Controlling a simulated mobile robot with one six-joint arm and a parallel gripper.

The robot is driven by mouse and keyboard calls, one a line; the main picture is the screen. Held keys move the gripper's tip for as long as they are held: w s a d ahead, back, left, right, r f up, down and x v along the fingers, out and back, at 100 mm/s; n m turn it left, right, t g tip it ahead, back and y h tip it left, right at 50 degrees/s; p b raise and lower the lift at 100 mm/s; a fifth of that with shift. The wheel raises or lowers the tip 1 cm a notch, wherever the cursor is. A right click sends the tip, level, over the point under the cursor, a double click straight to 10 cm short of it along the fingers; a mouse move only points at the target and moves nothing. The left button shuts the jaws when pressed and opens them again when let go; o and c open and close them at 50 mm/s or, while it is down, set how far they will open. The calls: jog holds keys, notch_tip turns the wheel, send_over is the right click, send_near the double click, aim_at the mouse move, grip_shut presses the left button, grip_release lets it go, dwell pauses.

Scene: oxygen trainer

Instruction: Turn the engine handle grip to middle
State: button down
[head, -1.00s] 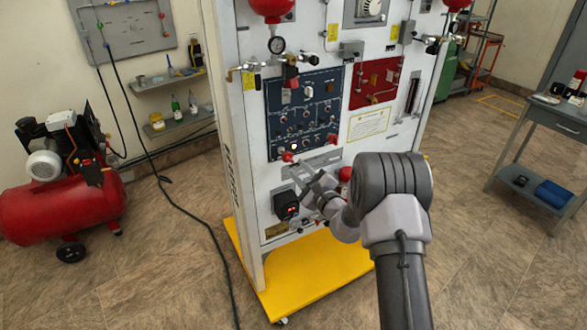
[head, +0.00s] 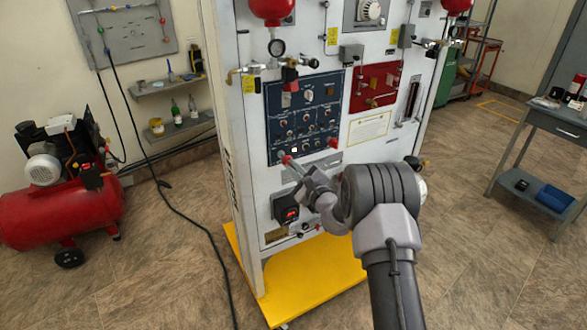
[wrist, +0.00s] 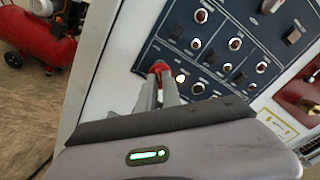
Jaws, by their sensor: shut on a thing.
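A red grip (head: 286,159), which I take to be the engine handle grip, sits at the lower left of the dark blue switch panel (head: 304,112) on the white trainer stand. It also shows in the wrist view (wrist: 159,67), at the tips of my fingers. My gripper (head: 294,166) reaches to it from the lower right and is shut on it. The fingers (wrist: 160,82) hide part of the grip and whatever lies under it. A second red knob (head: 333,142) stands to the right and is not held.
A black box with a red display (head: 287,208) is just below my gripper. The stand rests on a yellow base (head: 310,285). A red compressor (head: 62,210) is at left, a grey table (head: 545,125) at right.

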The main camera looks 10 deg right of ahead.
jog(key=shift+m, duration=0.3)
jog(key=shift+m+p, duration=2.05)
jog(key=shift+m, duration=1.95)
jog(key=c, duration=1.5)
grip_release()
jog(key=p+v, duration=0.3)
jog(key=v, duration=1.4)
jog(key=shift+s+p, duration=0.2)
jog(key=shift+p, duration=0.1)
